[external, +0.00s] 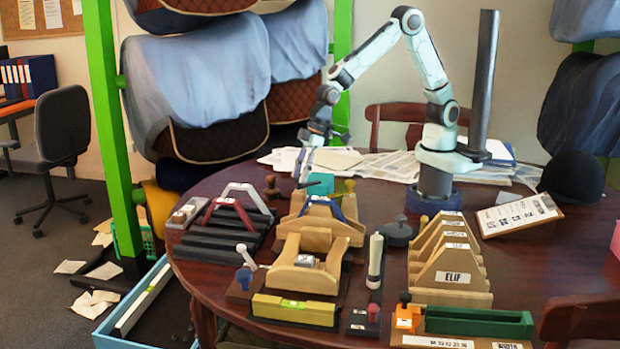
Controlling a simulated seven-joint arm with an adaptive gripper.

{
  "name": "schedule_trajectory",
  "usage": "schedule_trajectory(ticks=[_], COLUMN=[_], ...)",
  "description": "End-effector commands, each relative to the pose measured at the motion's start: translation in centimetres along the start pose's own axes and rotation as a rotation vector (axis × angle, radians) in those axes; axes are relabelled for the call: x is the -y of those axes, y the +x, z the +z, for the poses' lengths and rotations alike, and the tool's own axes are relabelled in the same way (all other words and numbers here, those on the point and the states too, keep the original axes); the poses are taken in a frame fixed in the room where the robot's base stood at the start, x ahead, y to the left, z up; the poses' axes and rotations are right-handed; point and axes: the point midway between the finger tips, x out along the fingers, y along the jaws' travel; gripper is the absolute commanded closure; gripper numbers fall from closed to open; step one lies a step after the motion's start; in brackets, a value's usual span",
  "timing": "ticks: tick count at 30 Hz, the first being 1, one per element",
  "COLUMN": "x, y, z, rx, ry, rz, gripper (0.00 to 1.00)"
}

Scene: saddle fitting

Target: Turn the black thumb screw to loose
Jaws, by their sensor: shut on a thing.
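My gripper (302,176) points down at the back of the table, just left of a teal block (321,184). Its fingers are shut at the upper left of the rear tan wooden saddle stand (318,219). The black thumb screw is at the fingertips and mostly covered by them. It is too small here to read how far it is turned. The rear stand carries a blue arched piece (325,203). In front is another tan wooden stand (307,267) with a small grey part on it.
A dark rack with a red and a white arch (234,213) stands to the left. A brown knob (270,187) is close left of the gripper. Tan wedge blocks (450,272) stand on the right. A green tray (478,322) lies at the front right.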

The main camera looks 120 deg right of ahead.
Motion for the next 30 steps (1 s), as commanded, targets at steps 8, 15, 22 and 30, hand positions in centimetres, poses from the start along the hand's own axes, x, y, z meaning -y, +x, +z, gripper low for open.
schedule_trajectory(ticks=[8, 15, 22, 30], x=[-0.26, -0.33, -0.40, -0.39], y=[0.15, 0.19, 0.20, 0.19], z=[0.04, 0.02, -0.03, -0.06], rx=[0.002, 0.003, 0.004, 0.003], ry=[-0.240, -0.434, -0.573, -0.664], rz=[-0.100, -0.180, -0.238, -0.275], gripper=[1.00, 1.00, 1.00, 1.00])
